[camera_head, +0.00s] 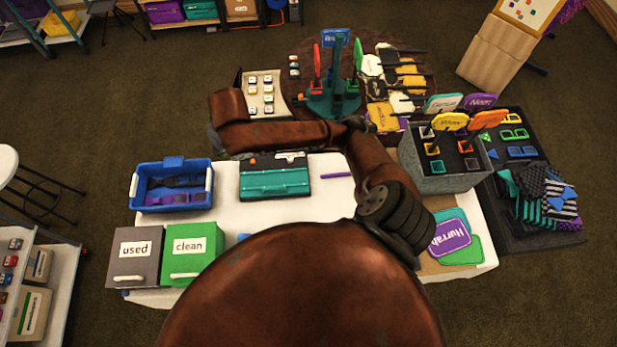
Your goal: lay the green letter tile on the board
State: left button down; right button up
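A cream board (277,80) with several small letter tiles (268,98) lies on the dark round top behind the white table. The tiles are too small to read, and I cannot pick out the green one for sure. One brown arm of mine rises on the right, bends, and crosses left to end near the board's left edge. It covers part of the board's front. I cannot make out the fingers at its end. I see nothing of my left gripper.
On the white table (325,205) stand a blue bin (142,190), a teal case (275,178), and "used" (135,262) and "clean" (195,258) boxes. A grey box (440,180) with signs stands right. A red, teal and green stand (332,100) rises beside the board.

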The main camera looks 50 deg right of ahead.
jog(key=w+d+f+n+g+y+b, duration=0.2)
jog(key=w+d+f+n+g, duration=0.15)
jog(key=d+f+n, duration=0.85)
jog(key=w+d+f+n+g+y+b, duration=0.15)
jog(key=d+f+n+g, duration=0.4)
jog(key=d+n, duration=0.8)
jog(key=s+a+n+t+p, duration=0.1)
jog(key=s+a+p, duration=0.1)
jog(key=s+a, duration=0.75)
jog(key=s+a+n+p, duration=0.1)
jog(key=s+a+p, duration=0.1)
jog(key=s+a, duration=0.75)
send_over(293, 177)
jog(key=shift+h, duration=0.25)
jog(key=f, duration=0.9)
jog(key=shift+w+d+f, duration=0.2)
jog(key=shift+w+d, duration=0.15)
jog(key=shift+d, duration=0.05)
jog(key=shift+w+d+f, duration=0.1)
jog(key=shift+f, duration=1.7)
